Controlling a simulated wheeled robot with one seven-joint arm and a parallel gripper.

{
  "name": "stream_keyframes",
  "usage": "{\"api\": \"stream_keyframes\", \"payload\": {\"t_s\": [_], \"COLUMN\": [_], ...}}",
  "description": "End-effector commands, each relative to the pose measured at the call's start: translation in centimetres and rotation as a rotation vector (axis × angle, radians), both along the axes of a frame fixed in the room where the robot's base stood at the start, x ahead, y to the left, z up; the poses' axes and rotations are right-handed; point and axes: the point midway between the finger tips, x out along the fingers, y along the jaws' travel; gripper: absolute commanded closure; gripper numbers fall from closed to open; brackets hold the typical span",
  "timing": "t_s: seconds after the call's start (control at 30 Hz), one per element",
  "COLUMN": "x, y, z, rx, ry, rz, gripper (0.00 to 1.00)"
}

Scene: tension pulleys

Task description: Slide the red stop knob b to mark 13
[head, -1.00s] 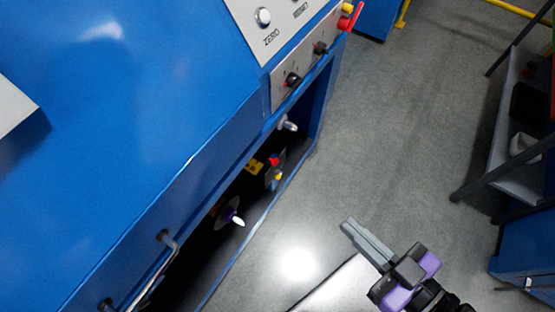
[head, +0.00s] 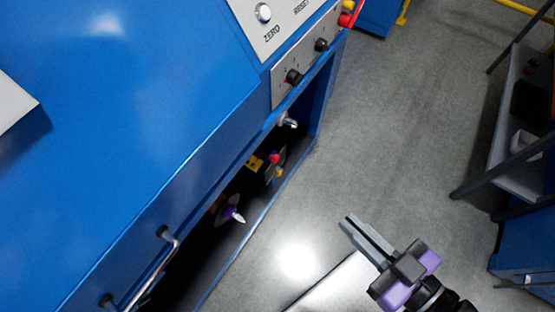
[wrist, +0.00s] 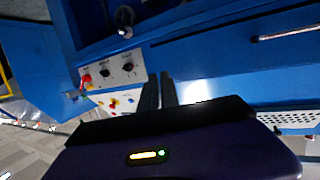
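A small red knob (head: 274,159) sits inside the open bay under the front panel of the blue machine (head: 170,100). I cannot read a letter on it, and no mark 13 can be read. In the wrist view a small red knob (wrist: 113,103) shows on a pale plate under the dial panel. I cannot tell which is stop knob b. My gripper (head: 349,221) is over the grey floor, to the right of the bay and apart from the machine. Its fingers (wrist: 159,80) look slightly open with a narrow gap and nothing between them.
A purple spindle with a white tip (head: 233,213) and a yellow label (head: 254,163) are in the bay. A metal handle (head: 155,268) sticks out at the lower left. Black dials (head: 293,77) are on the panel. A shelf (head: 515,170) stands at right. Floor between is free.

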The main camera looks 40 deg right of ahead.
Motion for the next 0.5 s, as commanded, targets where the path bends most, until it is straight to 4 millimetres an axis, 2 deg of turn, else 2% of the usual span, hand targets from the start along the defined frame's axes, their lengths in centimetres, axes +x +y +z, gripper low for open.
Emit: {"api": "stream_keyframes", "payload": {"t_s": [0.03,0.07,0.17,0.2,0.27,0.3,0.37,0.4,0.5], "x": [0.1,0.2,0.8,1.2,1.9,2.5,3.6,4.4,6.7], "y": [-0.1,-0.2,-0.9,-1.3,-2.0,-2.5,-3.0,-3.3,-3.8], "z": [-0.4,-1.0,-4.6,-6.8,-10.9,-13.8,-18.1,-20.7,-26.9], "rx": [0.011,0.026,0.141,0.219,0.365,0.479,0.662,0.785,1.097], "ry": [0.002,0.006,0.032,0.050,0.079,0.099,0.127,0.143,0.178], "rz": [-0.006,-0.015,-0.076,-0.117,-0.192,-0.247,-0.331,-0.386,-0.512], "gripper": [0.82,0.76,0.57,0.49,0.49,0.49,0.49,0.49,0.49]}}
